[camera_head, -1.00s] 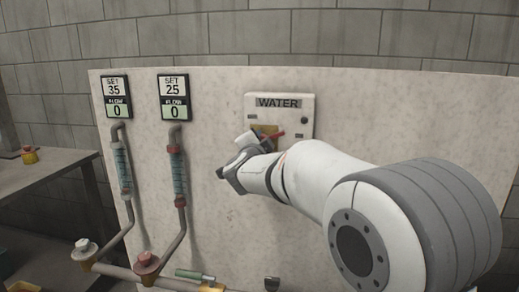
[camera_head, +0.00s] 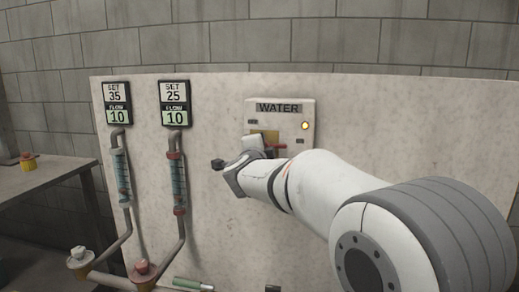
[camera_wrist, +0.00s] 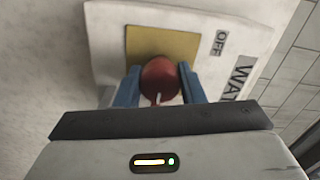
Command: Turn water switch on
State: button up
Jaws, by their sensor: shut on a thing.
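The water switch box (camera_head: 257,123) is a pale panel marked WATER on the board, with a yellow plate and a lit amber lamp (camera_head: 305,126). Its red handle (camera_wrist: 161,80) sits between the blue fingers of my gripper (camera_wrist: 158,92) in the wrist view, and the fingers are shut on it. In the head view my gripper (camera_head: 262,150) covers most of the handle; a little red shows at its right. An OFF label (camera_wrist: 219,43) shows beside the yellow plate in the wrist view.
Two displays, SET 35 (camera_head: 117,103) and SET 25 (camera_head: 174,103), both read FLOW 10. Below them are tube meters with pipes and valve knobs (camera_head: 142,270). A table (camera_head: 45,185) stands at the left. The board right of the switch box is bare.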

jog(key=shift+f, duration=0.1)
jog(key=o, duration=1)
jog(key=s, duration=0.2)
jog(key=s+a, duration=0.1)
jog(key=s, duration=0.2)
jog(key=s+p, duration=0.1)
jog(key=s, duration=0.1)
jog(key=shift+s+a, duration=0.3)
jog(key=shift+s, duration=0.05)
